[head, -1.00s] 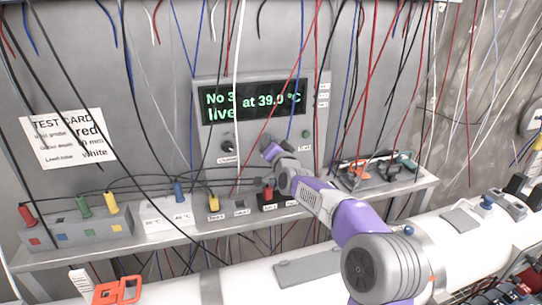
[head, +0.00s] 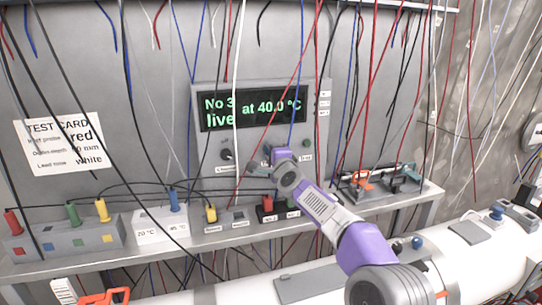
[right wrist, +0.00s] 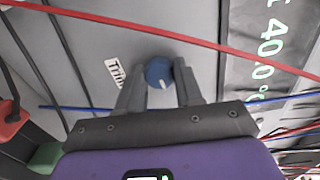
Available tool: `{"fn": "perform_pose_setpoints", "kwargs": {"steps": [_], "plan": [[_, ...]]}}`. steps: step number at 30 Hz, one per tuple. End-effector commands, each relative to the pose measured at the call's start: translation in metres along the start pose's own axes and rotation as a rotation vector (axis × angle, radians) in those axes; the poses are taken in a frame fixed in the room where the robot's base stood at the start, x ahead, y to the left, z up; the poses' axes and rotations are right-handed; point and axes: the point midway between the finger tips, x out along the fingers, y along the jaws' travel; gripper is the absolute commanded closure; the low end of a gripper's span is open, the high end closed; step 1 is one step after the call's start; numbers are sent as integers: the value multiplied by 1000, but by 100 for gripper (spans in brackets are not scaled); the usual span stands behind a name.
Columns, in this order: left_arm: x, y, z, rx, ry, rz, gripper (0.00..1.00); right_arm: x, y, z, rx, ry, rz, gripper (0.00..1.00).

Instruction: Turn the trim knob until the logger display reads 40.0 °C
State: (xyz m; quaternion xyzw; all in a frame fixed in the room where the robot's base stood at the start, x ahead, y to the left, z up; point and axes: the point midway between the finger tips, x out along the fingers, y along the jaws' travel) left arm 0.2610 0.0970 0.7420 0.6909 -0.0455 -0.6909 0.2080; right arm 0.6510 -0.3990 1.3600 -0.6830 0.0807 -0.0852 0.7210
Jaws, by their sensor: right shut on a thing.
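The logger display (head: 253,107) on the grey panel reads "No 3 live at 40.0 °C" in green. Part of it, with the 40.0 °C reading, also shows in the right wrist view (right wrist: 268,48). The blue trim knob (right wrist: 158,71) with a white pointer mark sits beside its "Trim" label in the right wrist view. My right gripper (right wrist: 158,84) is shut on the knob, one finger on each side. In the head view my right gripper (head: 271,153) is at the panel below the display and hides the knob. My left gripper is not in view.
Many loose wires hang before the panel; a red one (right wrist: 180,36) crosses close to my right gripper. A black knob (head: 227,154) is left of it. A shelf (head: 75,262) below holds coloured plugs and blocks. A test card (head: 62,142) hangs at left.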

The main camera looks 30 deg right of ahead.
Motion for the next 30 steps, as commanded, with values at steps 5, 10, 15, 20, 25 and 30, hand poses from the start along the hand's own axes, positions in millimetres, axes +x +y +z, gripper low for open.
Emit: {"fn": "perform_pose_setpoints", "kwargs": {"steps": [5,10,15,20,25,30], "plan": [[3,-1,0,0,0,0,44,0,0,-1,82,2,-1,95],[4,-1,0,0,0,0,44,0,0,-1,125,1,-1,95],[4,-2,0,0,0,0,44,0,0,-1,141,2,-1,95],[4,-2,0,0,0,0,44,0,0,-1,143,2,-1,95],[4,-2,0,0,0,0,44,0,0,-1,142,2,-1,95],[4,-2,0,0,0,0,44,0,0,-1,142,2,-1,42]]}}
